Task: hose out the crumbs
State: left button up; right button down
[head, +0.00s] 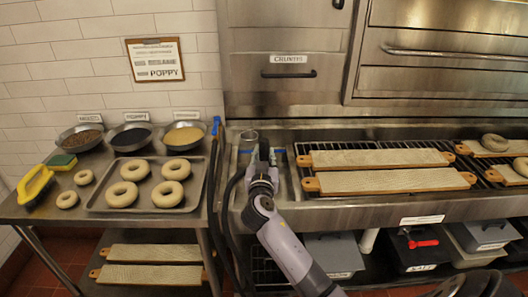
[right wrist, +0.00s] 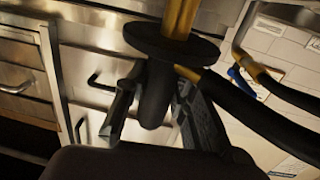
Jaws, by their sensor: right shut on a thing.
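My right gripper (head: 263,168) is over the narrow sink (head: 292,188) left of the boards. In the right wrist view my right gripper (right wrist: 160,115) is shut on a black grip (right wrist: 156,95), below a black disc (right wrist: 170,43) and a brass tube (right wrist: 181,15). This looks like part of the hose sprayer; my arm mostly hides it in the head view. A black hose (head: 213,190) hangs at the sink's left side and also shows in the wrist view (right wrist: 255,120). I cannot make out crumbs. My left gripper is not in view.
On the left table stand a tray of bagels (head: 150,207), several bowls, a yellow brush (head: 36,184) and a sponge (head: 62,161). Long boards (head: 390,181) lie on the grate right of the sink. A steel cabinet (head: 285,85) rises behind.

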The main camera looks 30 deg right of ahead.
jog(key=shift+p+v, duration=0.55)
jog(key=shift+v, duration=0.75)
jog(key=b+x, duration=0.5)
jog(key=x, duration=0.4)
jog(key=shift+w, duration=0.45)
dwell(0.5)
jog(key=shift+r, duration=0.15)
dwell(1.8)
